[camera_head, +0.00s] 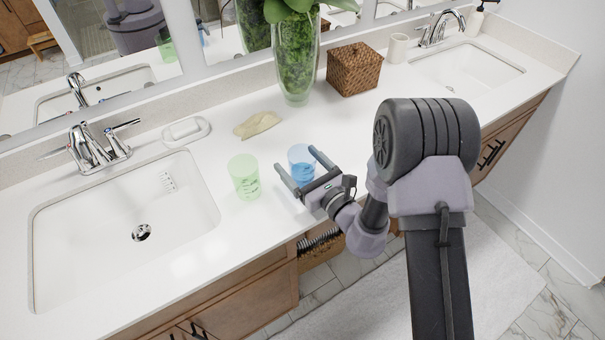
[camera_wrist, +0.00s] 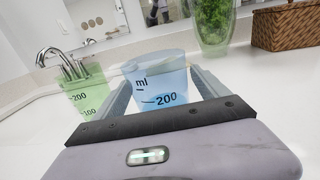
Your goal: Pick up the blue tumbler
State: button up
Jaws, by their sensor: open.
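The blue tumbler (camera_head: 301,163) stands upright on the white counter, to the right of a green tumbler (camera_head: 244,177). My gripper (camera_head: 298,170) is open, with one finger on each side of the blue tumbler. In the wrist view the blue tumbler (camera_wrist: 158,83) sits between the two fingers, and its lower part is hidden by the gripper body. Its markings "ml" and "200" face the wrist camera. Whether either finger touches it I cannot tell. The green tumbler (camera_wrist: 87,92) stands just outside the left finger in the wrist view.
A left sink (camera_head: 120,235) lies left of the tumblers. A soap dish (camera_head: 187,131), a tan shell-like item (camera_head: 257,124), a plant vase (camera_head: 296,70) and a woven box (camera_head: 354,70) stand behind. Bare counter (camera_head: 350,125) lies to the right of the blue tumbler.

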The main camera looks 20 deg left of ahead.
aim_at(294, 148)
jog(key=shift+x, duration=1)
jog(key=shift+d, duration=0.1)
jog(key=c, duration=1.6)
jog(key=shift+r, duration=0.1)
jog(key=shift+r+p, duration=1)
jog(key=shift+r, duration=0.6)
jog(key=shift+s+d+r, duration=0.1)
jog(key=shift+s+r, duration=0.05)
jog(key=shift+s, duration=0.05)
jog(key=s+d+r+p, duration=0.1)
jog(key=s+d+p, duration=0.4)
jog(key=s, duration=0.8)
jog(key=shift+s+d+r+p, duration=0.15)
jog(key=shift+s+d+p, duration=0.25)
jog(key=shift+d, duration=0.6)
